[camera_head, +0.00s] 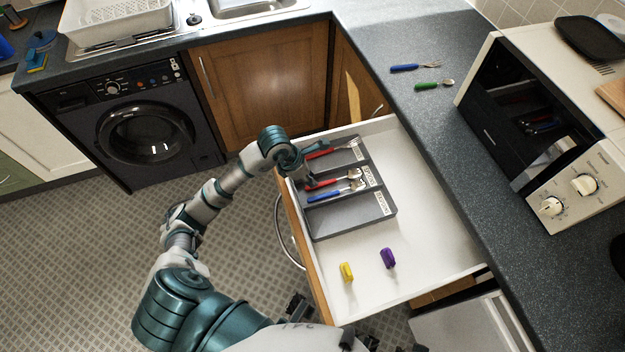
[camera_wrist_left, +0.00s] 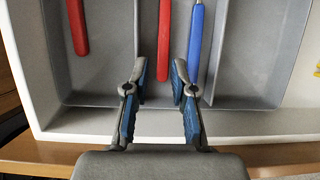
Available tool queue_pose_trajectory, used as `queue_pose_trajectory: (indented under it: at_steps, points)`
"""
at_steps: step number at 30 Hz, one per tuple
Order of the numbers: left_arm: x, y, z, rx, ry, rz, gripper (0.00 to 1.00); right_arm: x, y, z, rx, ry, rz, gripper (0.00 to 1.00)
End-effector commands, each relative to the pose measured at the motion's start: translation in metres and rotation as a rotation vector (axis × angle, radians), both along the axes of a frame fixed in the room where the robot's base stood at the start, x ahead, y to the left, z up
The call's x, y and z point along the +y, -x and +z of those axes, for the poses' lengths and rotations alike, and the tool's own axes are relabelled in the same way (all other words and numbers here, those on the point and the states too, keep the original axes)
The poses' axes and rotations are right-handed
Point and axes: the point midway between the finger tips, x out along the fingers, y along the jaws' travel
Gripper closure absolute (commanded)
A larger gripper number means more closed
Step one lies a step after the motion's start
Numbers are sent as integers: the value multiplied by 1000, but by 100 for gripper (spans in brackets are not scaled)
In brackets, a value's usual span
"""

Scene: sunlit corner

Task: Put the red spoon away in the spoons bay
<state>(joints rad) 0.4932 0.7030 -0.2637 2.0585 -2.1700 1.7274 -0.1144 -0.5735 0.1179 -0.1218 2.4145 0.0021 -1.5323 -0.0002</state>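The red spoon (camera_head: 322,184) lies in the middle bay of the grey cutlery tray (camera_head: 322,222), beside a blue spoon (camera_head: 325,196). The bay's small label looks like the spoons one. In the left wrist view the red spoon's handle (camera_wrist_left: 164,40) lies between the bay's divider and the blue handle (camera_wrist_left: 196,45). My left gripper (camera_head: 303,178) is at the front edge of the tray. In the left wrist view its fingers (camera_wrist_left: 157,90) are apart with nothing between them, just short of the red handle's end. My right gripper is not in view.
The tray sits in an open white drawer (camera_head: 440,262). A red fork (camera_head: 328,153) lies in the far bay; the near bay is empty. Yellow (camera_head: 347,271) and purple (camera_head: 388,258) items lie in the drawer. A blue fork (camera_head: 405,68) and green spoon (camera_head: 428,86) lie on the counter.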

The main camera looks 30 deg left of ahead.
Motion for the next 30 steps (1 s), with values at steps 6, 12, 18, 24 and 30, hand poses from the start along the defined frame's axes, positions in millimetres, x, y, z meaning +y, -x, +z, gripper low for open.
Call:
queue_pose_trajectory:
  at_steps: [6, 12, 18, 24, 30]
  points:
    - [13, 14, 51, -6, -3, 1, 75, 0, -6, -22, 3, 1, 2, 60]
    - [22, 22, 75, -3, 0, 0, 75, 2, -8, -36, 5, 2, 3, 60]
    - [23, 25, 81, -1, 1, 0, 75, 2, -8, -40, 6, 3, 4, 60]
    - [23, 24, 81, -1, 1, 0, 75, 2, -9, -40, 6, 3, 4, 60]
    - [22, 24, 81, -2, 0, -1, 75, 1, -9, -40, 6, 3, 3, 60]
